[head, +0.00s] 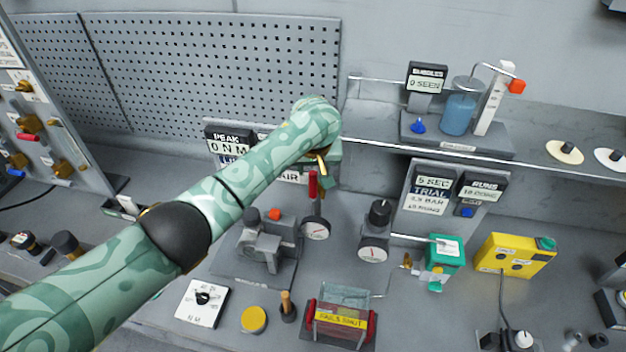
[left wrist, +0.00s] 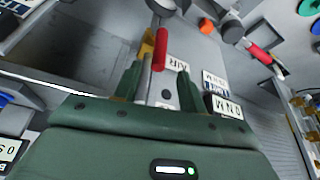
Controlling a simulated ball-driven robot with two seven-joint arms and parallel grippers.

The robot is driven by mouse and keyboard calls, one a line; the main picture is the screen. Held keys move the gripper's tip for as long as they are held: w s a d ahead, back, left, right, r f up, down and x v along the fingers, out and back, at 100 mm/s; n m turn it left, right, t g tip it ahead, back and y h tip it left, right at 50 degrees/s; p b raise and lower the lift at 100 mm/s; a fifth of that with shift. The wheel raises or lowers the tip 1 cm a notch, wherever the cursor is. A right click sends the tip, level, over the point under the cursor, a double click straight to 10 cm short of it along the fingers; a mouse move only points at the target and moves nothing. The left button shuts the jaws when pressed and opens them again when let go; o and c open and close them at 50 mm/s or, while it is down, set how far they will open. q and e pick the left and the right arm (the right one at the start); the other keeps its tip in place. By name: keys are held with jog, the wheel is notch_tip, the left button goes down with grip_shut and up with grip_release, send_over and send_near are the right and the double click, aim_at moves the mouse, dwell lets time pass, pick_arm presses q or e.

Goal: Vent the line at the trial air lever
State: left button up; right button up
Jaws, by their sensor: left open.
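The air lever's red handle (head: 313,184) stands upright above a round gauge (head: 315,229) in the head view, in front of a partly hidden sign reading AIR (head: 292,177). My left gripper (head: 326,160) is at the top of this handle, mostly hidden behind my own forearm and wrist. In the left wrist view its two green fingers (left wrist: 160,78) are apart. A red handle (left wrist: 160,50) shows between and just beyond the fingertips, with a brass piece beside it. I cannot tell whether a finger touches it. My right gripper is not in view.
A display reading PEAK (head: 228,138) stands behind my arm. A second gauge with a black knob (head: 377,225) is right of the lever. A grey clamp fixture (head: 266,245) is to its left. A yellow box (head: 514,256) and green block (head: 445,258) stand further right.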

aim_at(313, 176)
pick_arm(q)
jog(key=b+x, duration=0.3)
jog(key=x, duration=0.3)
jog(key=shift+d+f+b, duration=0.15)
jog(key=shift+f+b, duration=0.2)
jog(key=shift+f, duration=0.05)
jog(key=shift+w+f+b, duration=0.4)
jog(key=shift+f+b, duration=0.1)
jog(key=shift+r, duration=0.1)
grip_shut()
jog(key=d+y+b, duration=0.1)
jog(key=y+b, duration=0.1)
jog(key=b, duration=0.8)
jog(key=d+m+t+y+b, duration=0.1)
jog(key=d+y+b, duration=0.1)
jog(key=b, duration=0.8)
jog(key=shift+s+b, duration=0.3)
jog(key=shift+s, duration=0.05)
